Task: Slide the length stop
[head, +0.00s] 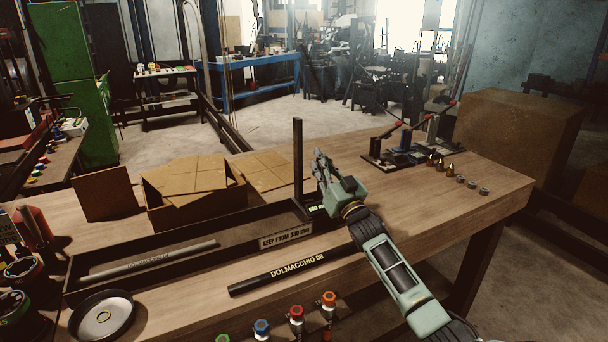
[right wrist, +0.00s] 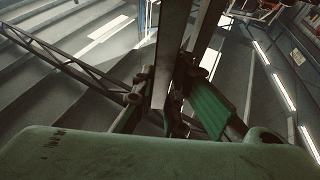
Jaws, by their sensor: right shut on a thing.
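The length stop (head: 298,165) shows in the head view as a dark upright bar at the right end of the long dark tray (head: 190,262). My right gripper (head: 319,164) is at the bar, just right of it in the head view. In the right wrist view the dark bar (right wrist: 172,50) runs between the fingers of my right gripper (right wrist: 168,98), which is shut on it. The exact finger contact is dark and hard to make out. A grey hose (head: 150,262) lies in the tray. My left gripper is not in view.
A label reading "KEEP FROM 330 mm" (head: 286,239) is on the tray's front. A cardboard box (head: 195,195) stands behind. A lever tool (head: 405,150) and several small fittings stand at right. A round dish (head: 102,315) is at front left.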

